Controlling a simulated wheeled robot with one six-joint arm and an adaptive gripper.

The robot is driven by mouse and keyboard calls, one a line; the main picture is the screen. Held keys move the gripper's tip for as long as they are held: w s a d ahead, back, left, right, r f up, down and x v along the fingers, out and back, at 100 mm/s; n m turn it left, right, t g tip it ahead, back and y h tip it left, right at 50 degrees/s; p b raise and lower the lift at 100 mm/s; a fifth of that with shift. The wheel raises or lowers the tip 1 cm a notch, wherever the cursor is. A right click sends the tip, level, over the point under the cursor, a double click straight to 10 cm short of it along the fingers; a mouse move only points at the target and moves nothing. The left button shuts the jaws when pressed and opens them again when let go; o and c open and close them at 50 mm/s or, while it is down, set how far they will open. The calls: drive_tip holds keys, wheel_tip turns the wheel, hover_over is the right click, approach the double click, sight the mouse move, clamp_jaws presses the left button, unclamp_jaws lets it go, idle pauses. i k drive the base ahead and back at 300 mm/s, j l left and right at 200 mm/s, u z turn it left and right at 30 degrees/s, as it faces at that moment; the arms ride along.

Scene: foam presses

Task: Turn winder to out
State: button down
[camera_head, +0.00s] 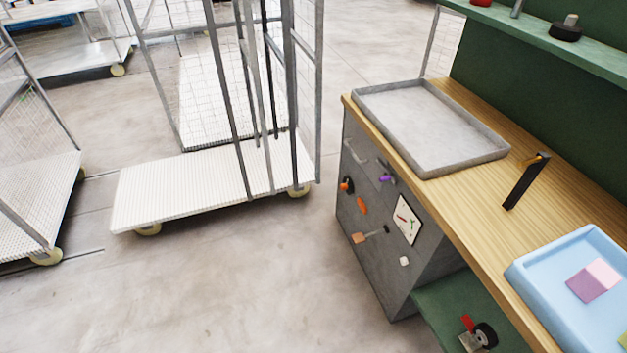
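No part is plainly marked as the winder. On the grey side panel (360,200) of the workbench are several small controls. One is a crank-like part (370,235) with a tan block at its left end and a dark end at its right. Above it are an orange handle (362,206), a black and orange knob (346,186), a purple knob (385,179) and a grey bar handle (354,152). A white square dial (407,220) with a red mark is to the right, above a small white knob (404,261). No "out" marking is readable. My gripper is not in view.
A red and black device (480,333) sits on the green lower shelf. Wheeled cages stand left; floor before the panel is clear.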

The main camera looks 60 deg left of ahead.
sight(347, 185)
drive_tip(key=u, duration=1.5)
drive_tip(key=i+j, duration=0.25)
drive_tip(key=i, duration=0.25)
drive_tip(key=i+j, duration=0.25)
drive_tip(key=i, duration=0.3)
drive_tip(key=i+j, duration=0.25)
drive_tip(key=i, duration=0.25)
drive_tip(key=i+j, duration=0.25)
drive_tip(key=i, duration=0.3)
drive_tip(key=i+j+z, duration=0.1)
drive_tip(key=i+j, duration=0.15)
drive_tip(key=i, duration=0.25)
